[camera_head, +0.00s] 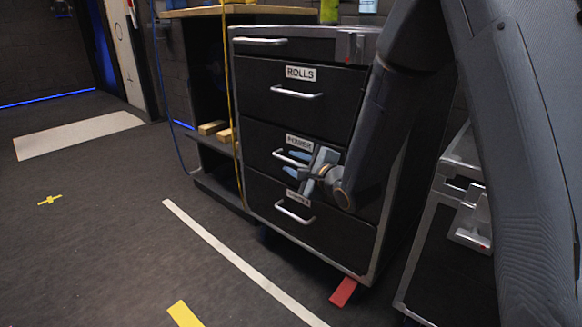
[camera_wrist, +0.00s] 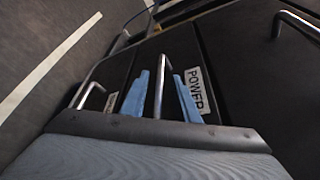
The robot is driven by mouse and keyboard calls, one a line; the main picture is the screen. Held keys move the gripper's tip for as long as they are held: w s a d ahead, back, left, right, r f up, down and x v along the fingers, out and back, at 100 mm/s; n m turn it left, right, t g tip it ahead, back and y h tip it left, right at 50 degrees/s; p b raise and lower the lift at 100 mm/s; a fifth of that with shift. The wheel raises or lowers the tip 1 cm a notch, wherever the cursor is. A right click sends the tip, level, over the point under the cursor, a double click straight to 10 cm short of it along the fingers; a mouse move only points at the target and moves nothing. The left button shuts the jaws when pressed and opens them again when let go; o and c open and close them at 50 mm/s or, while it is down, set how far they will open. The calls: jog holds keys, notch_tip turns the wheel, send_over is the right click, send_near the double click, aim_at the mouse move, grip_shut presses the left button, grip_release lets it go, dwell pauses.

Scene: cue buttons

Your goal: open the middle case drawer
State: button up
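The black case (camera_head: 378,229) with metal edges has several stacked drawers, each with a silver bar handle. The middle drawer (camera_head: 258,138) sits below the ROLLS drawer and looks closed. Its label (camera_wrist: 195,90) reads POWER in the wrist view. Its handle (camera_head: 291,158) also shows in the wrist view (camera_wrist: 161,90). My gripper (camera_head: 293,164) is at this handle. In the wrist view my gripper's blue fingers (camera_wrist: 161,76) stand apart, one on each side of the handle, with gaps visible. My gripper partly covers the drawer front in the head view.
The ROLLS drawer (camera_head: 327,107) is above and a lower drawer (camera_head: 335,238) below, both closed. A second metal-edged case (camera_head: 429,250) stands close on the right. A red tab (camera_head: 343,291) lies at the case's foot. The floor (camera_head: 110,240) in front is clear.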

jog(key=shift+x, duration=1)
jog(key=shift+c, duration=0.4)
grip_shut()
